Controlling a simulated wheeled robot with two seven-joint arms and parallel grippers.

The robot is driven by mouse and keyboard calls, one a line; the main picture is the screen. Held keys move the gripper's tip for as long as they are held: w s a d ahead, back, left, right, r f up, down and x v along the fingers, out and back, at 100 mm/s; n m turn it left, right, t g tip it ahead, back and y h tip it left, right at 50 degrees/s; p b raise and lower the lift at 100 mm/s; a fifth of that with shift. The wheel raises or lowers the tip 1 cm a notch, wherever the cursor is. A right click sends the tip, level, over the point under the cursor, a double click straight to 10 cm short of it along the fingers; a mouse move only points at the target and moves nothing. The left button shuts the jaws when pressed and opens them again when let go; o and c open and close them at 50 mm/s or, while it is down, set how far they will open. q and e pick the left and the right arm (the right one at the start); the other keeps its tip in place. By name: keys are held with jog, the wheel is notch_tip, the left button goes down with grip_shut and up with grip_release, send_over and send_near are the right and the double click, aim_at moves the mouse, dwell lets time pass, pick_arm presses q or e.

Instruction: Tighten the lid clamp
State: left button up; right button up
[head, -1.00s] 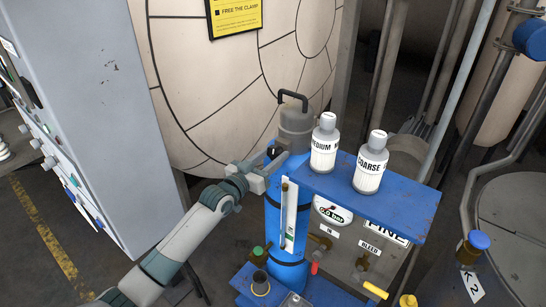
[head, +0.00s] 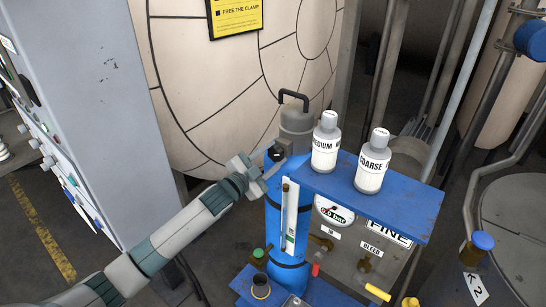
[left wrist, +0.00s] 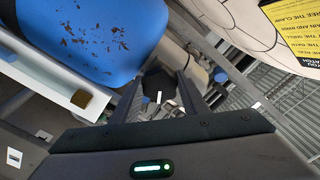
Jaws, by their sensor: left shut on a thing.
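The blue filter vessel (head: 274,220) stands upright with a grey lid (head: 296,122) that carries a black handle. The dark knob of the lid clamp (head: 274,154) sits at the vessel's upper left, just below the lid. My left gripper (head: 268,164) is at this knob, reaching in from the lower left. In the left wrist view, the dark knob (left wrist: 158,84) lies between the far ends of the two fingers, and the jaws are shut on it. The blue vessel (left wrist: 105,35) fills the upper left there. The rest of the clamp is hard to make out. My right gripper is not in view.
A blue shelf (head: 400,205) beside the vessel carries two white bottles, MEDIUM (head: 325,145) and COARSE (head: 372,165). A gauge and valves sit below it. A large cream tank (head: 220,90) stands behind, and a grey cabinet (head: 75,90) on the left.

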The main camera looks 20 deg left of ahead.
pick_arm(q)
jog(key=m, duration=1.2)
jog(key=shift+r, duration=0.1)
dwell(0.4)
jog(key=o, duration=1.1)
jog(key=shift+c, duration=0.2)
jog(key=b+v, duration=0.5)
jog(key=v, duration=1.2)
jog(key=shift+s, duration=0.2)
